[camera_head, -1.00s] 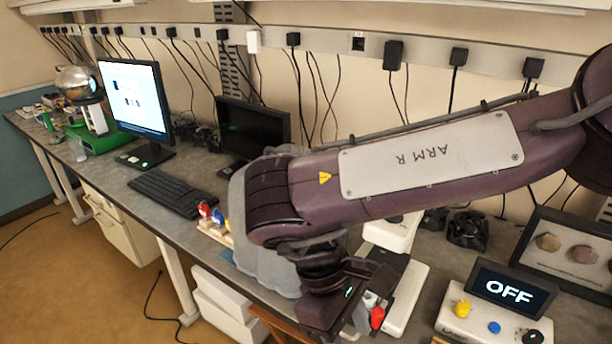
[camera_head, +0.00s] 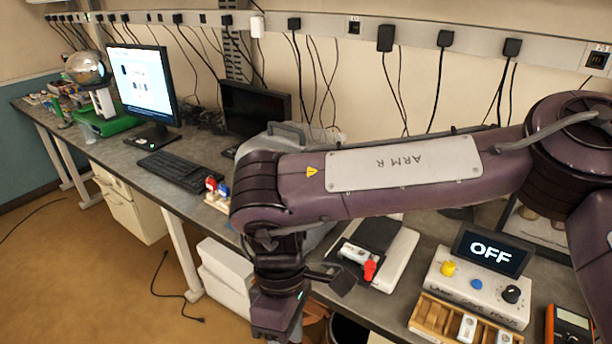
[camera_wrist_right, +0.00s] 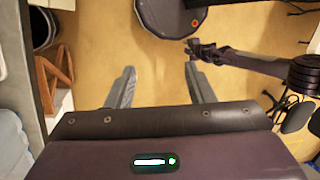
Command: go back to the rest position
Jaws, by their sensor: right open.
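My right arm, marked ARM R (camera_head: 400,165), reaches across the head view above the bench. Its wrist (camera_head: 278,285) points down near the bench's front edge, and the fingers are not clear there. In the right wrist view my right gripper (camera_wrist_right: 158,88) is open, with nothing between its fingers and the tan floor beyond. What looks like my left gripper (camera_wrist_right: 192,48) shows small in that view, out over the floor; its jaws are too small to read. It is not in the head view.
A white device with a dark pad (camera_head: 376,236) holds a red-tipped white item (camera_head: 369,268). To the right stand a control box reading OFF (camera_head: 490,252), a wooden tray (camera_head: 428,318) and an orange meter (camera_head: 568,325). A keyboard (camera_head: 178,170) and monitors stand left. Floor at left is mostly clear.

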